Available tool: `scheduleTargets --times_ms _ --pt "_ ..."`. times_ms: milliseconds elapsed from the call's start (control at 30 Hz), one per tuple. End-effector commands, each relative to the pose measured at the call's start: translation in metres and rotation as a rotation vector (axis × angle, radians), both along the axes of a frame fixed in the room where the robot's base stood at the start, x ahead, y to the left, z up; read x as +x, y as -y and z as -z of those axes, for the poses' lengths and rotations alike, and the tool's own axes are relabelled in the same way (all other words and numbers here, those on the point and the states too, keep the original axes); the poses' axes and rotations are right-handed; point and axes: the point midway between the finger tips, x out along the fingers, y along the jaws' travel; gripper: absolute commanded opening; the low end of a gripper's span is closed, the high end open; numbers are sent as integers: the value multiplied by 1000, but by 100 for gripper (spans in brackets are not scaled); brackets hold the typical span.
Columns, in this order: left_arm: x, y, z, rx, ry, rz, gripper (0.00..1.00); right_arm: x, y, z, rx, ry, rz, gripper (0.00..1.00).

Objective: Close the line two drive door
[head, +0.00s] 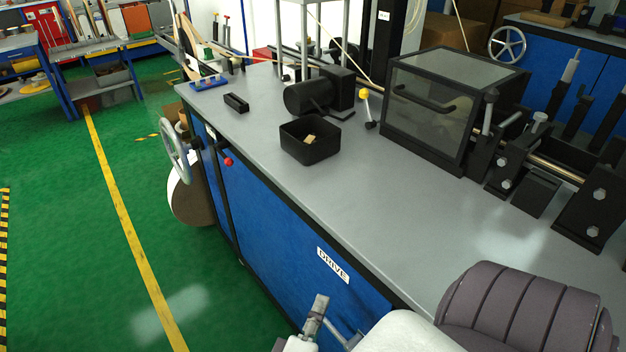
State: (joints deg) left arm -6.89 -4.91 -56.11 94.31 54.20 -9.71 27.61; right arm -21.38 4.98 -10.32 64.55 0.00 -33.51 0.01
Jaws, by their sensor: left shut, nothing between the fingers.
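The drive door (285,235) is the blue panel with a white DRIVE label (333,265) on the front of the grey-topped bench. Its top edge runs close along the dark rim of the bench top, and it looks flush or nearly so. I cannot tell whether it is fully closed. Its lower right part is hidden behind my arm and the picture edge. My left gripper (318,308) is at the bottom centre, in front of the door below the label. It is shut and empty. I cannot tell whether it touches the door. My right gripper is not in view.
A red knob (228,161) and a handwheel (175,152) stick out at the bench's left end. On the bench top (380,220) are a black bin (310,142), a motor (308,97) and a guarded machine (440,110). The green floor (90,260) to the left is clear.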

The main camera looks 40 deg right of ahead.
Motion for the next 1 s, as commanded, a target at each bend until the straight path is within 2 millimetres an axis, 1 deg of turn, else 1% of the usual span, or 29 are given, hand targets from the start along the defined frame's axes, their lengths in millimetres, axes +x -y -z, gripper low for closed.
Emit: scheduleTargets --times_ms 200,300,433,567,800,900,1000 --pt "0 0 0 0 0 0 0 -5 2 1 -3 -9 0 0" --pt "0 -1 0 0 0 0 0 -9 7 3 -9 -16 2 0" --pt "-5 -10 1 2 -1 -1 0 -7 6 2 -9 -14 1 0" --pt "-15 -31 1 2 -1 0 0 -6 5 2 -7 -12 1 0" --pt "-38 -77 1 2 0 1 0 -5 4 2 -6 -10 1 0" --pt "-45 -92 1 4 0 2 0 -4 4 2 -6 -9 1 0" --pt "-50 -101 1 1 0 1 0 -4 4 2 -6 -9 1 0"
